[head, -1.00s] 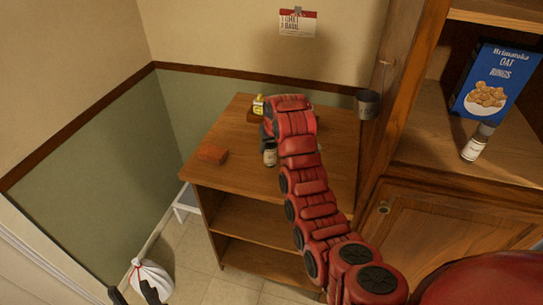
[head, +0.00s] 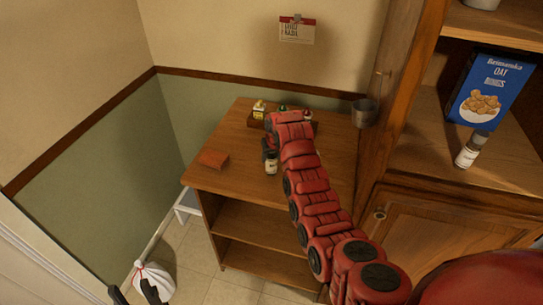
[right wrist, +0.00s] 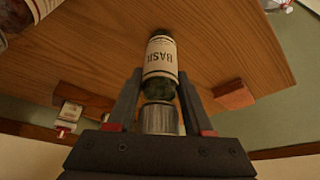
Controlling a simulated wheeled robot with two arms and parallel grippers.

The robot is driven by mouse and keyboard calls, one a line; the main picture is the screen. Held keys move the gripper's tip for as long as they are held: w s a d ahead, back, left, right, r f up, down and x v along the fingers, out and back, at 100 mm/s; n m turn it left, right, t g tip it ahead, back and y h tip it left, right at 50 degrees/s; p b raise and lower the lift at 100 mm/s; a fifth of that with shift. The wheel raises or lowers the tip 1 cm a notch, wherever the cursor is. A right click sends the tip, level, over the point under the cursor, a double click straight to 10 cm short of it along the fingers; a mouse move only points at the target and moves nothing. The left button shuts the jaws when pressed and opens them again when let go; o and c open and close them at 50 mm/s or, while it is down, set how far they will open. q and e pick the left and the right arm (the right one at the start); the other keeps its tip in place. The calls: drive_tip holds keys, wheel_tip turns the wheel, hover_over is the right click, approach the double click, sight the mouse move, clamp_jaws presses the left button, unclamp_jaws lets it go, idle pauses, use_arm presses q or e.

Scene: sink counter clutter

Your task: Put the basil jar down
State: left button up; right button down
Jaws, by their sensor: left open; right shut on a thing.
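The basil jar (right wrist: 160,58) is a small glass jar with a cream label reading BASIL and a silver cap. My right gripper (right wrist: 160,108) is shut on it at the cap end, one finger on each side. In the head view the jar (head: 271,164) is upright at the wooden stand's top (head: 236,135), beside my right gripper (head: 268,150). I cannot tell whether its base touches the wood. My left gripper (head: 135,290) is open and empty at the lower left, low over the floor.
A reddish block (head: 213,159) lies left of the jar. A wooden rack (head: 255,121) with small jars stands behind, partly hidden by my arm. A metal cup (head: 365,112) hangs at right. A cereal box (head: 489,88) and another jar (head: 471,149) stand on the right shelf.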

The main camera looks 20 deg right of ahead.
drive_tip(key=shift+c, duration=1.5)
unclamp_jaws()
